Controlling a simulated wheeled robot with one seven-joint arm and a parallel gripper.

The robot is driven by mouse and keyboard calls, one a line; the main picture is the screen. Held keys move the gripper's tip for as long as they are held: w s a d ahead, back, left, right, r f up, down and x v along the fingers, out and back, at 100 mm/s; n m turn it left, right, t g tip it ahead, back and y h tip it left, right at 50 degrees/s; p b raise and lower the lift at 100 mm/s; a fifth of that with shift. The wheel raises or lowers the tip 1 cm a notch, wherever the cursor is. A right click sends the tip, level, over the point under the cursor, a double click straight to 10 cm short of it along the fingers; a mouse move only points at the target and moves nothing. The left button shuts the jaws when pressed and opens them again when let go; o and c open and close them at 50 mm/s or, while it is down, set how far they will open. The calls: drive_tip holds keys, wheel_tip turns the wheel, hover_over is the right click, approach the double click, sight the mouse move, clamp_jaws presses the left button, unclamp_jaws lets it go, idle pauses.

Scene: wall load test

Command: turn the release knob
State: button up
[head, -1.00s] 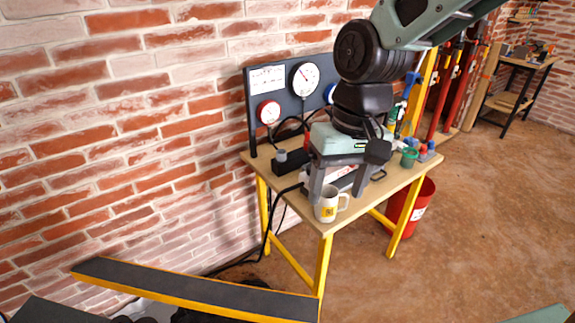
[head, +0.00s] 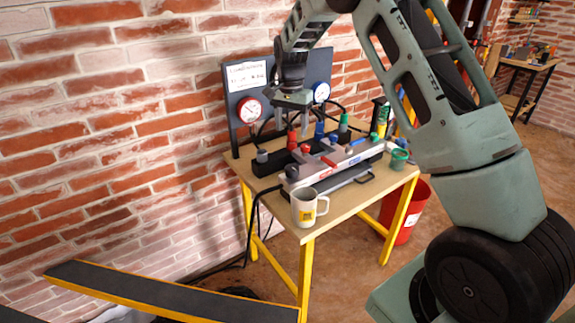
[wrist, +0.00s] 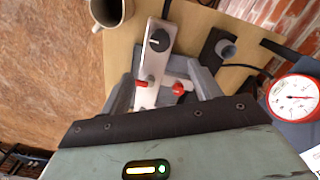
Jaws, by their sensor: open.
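A dark round knob with a pale pointer line (wrist: 158,40) sits on the end of a white-and-grey pump unit (wrist: 152,65) in the wrist view. In the head view this knob (head: 292,171) is small at the unit's near left end. No label on it is legible. My gripper (head: 293,128) points down above the back part of the unit, near the gauge panel. In the wrist view my gripper (wrist: 163,75) has its fingers spread on both sides of the unit, with nothing held. The knob lies beyond the fingertips, apart from them.
A red lever (wrist: 141,84) and a red knob (wrist: 178,88) lie between the fingers. A grey capped post (head: 262,156) stands on a black block. A white mug (head: 308,207) stands at the table's front corner. The gauge panel (head: 238,120) rises behind; a red bucket (head: 408,215) stands right.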

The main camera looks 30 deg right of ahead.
sight(292, 168)
wheel_tip(292, 168, down, 14)
drive_tip(key=shift+s+d+f+p, duration=0.1)
drive_tip(key=shift+f+p, duration=0.05)
drive_tip(key=shift+p, duration=0.95)
drive_tip(key=c, duration=1)
